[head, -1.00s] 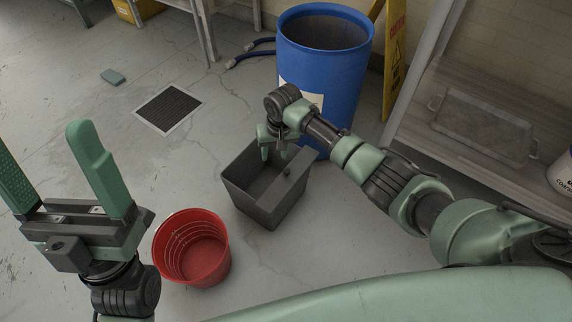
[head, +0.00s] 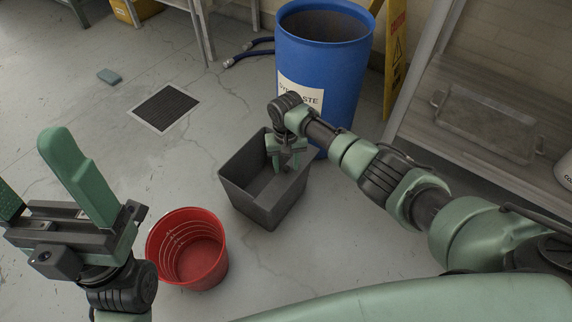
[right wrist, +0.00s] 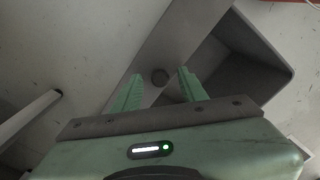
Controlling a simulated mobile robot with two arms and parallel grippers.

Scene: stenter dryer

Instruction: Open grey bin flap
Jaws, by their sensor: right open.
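The grey bin (head: 241,193) stands on the floor at the middle of the head view. Its dark inside shows on the left, and a flat grey flap (head: 284,190) covers its right part. In the right wrist view the flap (right wrist: 172,38) crosses the middle, with a round dark knob (right wrist: 160,77) on it. My right gripper (head: 285,167) is open over the flap. In the wrist view its fingertips (right wrist: 160,73) stand on either side of the knob; I cannot tell whether they touch it. My left gripper (head: 28,160) is open and empty at the left.
A red bucket (head: 188,270) stands just left of the bin, near my left gripper. A blue barrel (head: 345,85) stands close behind the bin. A grey shelf (head: 420,140) with a tray (head: 488,125) is at the right.

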